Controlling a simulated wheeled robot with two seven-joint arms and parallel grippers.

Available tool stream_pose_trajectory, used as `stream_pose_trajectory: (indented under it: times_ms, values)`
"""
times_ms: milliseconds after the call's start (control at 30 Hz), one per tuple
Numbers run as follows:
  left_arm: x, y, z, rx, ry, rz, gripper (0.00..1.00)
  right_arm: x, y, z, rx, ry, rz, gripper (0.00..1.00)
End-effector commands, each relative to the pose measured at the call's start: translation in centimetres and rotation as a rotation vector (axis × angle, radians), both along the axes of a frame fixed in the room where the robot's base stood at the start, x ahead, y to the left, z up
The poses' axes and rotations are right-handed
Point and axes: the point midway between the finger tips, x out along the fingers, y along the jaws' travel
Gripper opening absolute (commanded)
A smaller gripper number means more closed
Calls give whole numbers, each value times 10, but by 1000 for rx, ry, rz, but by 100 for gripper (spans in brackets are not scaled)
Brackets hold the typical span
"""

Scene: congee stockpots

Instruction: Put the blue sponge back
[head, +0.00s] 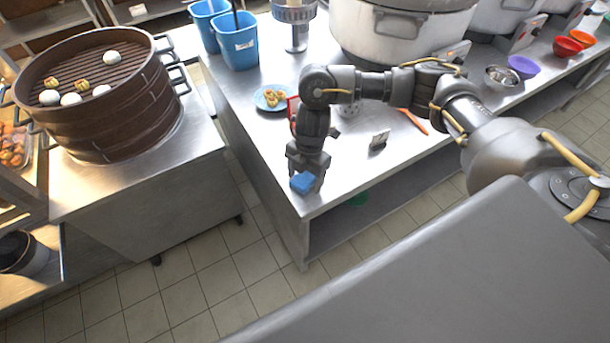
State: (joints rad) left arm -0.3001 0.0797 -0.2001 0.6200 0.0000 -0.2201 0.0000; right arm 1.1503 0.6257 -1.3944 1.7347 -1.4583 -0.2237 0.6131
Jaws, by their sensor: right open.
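The blue sponge (303,183) is at the near left corner of the steel counter (345,185). My right gripper (306,171) points down right at the sponge, with its fingers at the sponge's upper edge. The gripper is open. The fingers hide part of the sponge, and I cannot tell whether they touch it or whether it rests on the counter. My left gripper is not in view.
Blue buckets (238,42), a blue plate of food (270,97) and a large pot (395,35) stand farther back on the counter. A small card holder (379,140) stands right of my gripper. A bamboo steamer (100,95) stands on the left unit, across a floor gap.

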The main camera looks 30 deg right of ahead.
Motion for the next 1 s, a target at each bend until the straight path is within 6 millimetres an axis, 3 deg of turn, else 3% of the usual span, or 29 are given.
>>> stream_pose_trajectory:
  times_ms: [267, 700, 1000]
  values:
    - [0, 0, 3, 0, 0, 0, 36, 3, -2, 19, 0, -5, 1, 71]
    - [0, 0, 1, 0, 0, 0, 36, 7, -14, 104, -1, -4, 0, 71]
    - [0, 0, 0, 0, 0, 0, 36, 7, -16, 122, 0, 1, 0, 71]
